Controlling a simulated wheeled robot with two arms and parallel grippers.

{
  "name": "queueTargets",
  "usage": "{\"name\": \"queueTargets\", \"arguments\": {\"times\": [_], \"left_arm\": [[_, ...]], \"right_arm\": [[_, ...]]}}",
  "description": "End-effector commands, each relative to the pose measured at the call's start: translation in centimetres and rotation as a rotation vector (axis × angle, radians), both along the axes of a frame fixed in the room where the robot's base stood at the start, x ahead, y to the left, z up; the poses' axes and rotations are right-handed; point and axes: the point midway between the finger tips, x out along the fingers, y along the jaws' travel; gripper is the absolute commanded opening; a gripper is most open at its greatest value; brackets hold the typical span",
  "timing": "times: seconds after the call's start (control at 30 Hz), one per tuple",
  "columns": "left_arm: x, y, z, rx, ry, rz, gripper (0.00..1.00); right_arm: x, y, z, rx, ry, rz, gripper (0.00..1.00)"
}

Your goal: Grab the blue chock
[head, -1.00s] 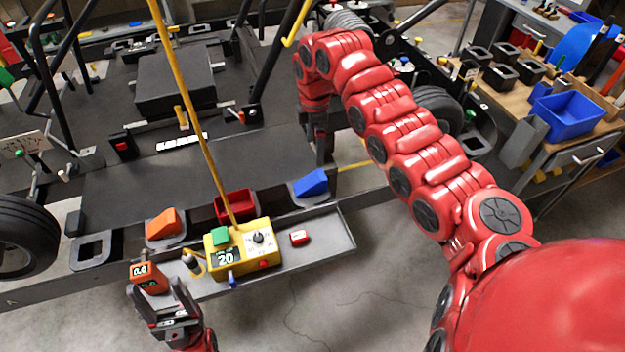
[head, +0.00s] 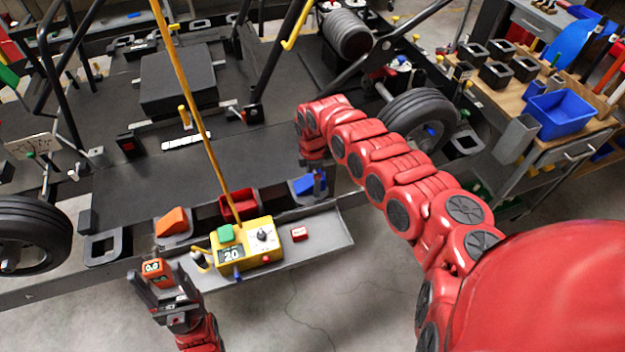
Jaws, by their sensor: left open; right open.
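The blue chock (head: 303,186) is a wedge in a grey holder on the edge of the kart stand, right of the red bin. My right gripper (head: 318,182) points down from above, open, with its dark fingers at the chock's right side and partly covering it. Whether they touch it I cannot tell. My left gripper (head: 158,290) is open at the lower left, just below a small orange device with a display (head: 153,268). An orange chock (head: 173,221) sits in another holder to the left.
A grey tray (head: 335,238) holds a yellow control box (head: 246,247) and a small red box (head: 299,233). A red bin (head: 239,204) stands behind the box. A thin yellow pole rises there. A workbench with a blue bin (head: 562,114) is at right.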

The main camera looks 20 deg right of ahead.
Motion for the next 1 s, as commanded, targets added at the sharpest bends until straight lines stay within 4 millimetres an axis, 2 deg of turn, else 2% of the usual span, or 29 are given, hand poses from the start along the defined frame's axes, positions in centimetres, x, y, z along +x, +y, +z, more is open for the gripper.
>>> {"name": "queueTargets", "arguments": {"times": [0.17, 0.6, 0.7, 1.0], "left_arm": [[0.00, 0.00, -0.04, 0.000, 0.000, 0.000, 0.66], [-0.01, 0.00, -0.04, 0.000, 0.000, 0.000, 0.66], [0.00, 0.00, -0.04, 0.000, 0.000, 0.000, 0.66], [0.01, 0.00, -0.20, 0.000, 0.000, 0.000, 0.66]], "right_arm": [[0.01, 0.00, -0.01, 0.000, 0.000, 0.000, 0.93], [0.00, 0.02, 0.00, 0.000, 0.000, 0.000, 0.14], [0.00, 0.02, 0.01, 0.000, 0.000, 0.000, 0.00], [0.07, 0.00, 0.36, 0.001, -0.002, 0.000, 0.00]]}}
